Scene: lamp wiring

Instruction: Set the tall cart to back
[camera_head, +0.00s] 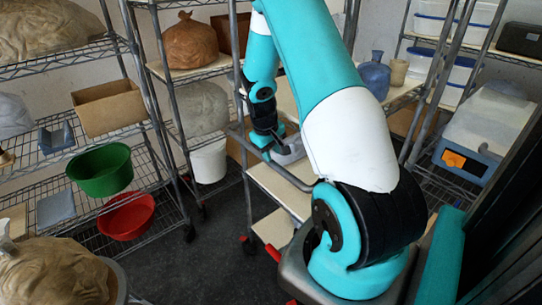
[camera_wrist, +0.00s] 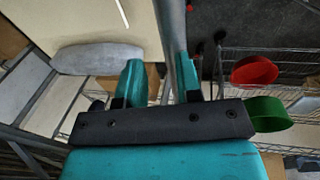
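The tall cart has grey metal posts and pale shelves. Its lower shelf (camera_head: 280,190) shows at the centre of the head view, partly hidden behind my arm. My gripper (camera_head: 267,140) is beside the cart's near-side frame. In the wrist view my gripper's teal fingers (camera_wrist: 157,72) stand apart. A grey cart post (camera_wrist: 172,30) runs down between and behind them, close to the right finger. There is a gap between the post and the left finger. I cannot tell whether either finger touches it. A grey rounded object (camera_wrist: 97,58) lies on the cart shelf left of the fingers.
Wire racks stand at the left, with a green bowl (camera_head: 101,170), a red bowl (camera_head: 126,216) and a cardboard box (camera_head: 108,107). A white bucket (camera_head: 209,161) is behind. Dark floor (camera_head: 215,250) is free between rack and cart.

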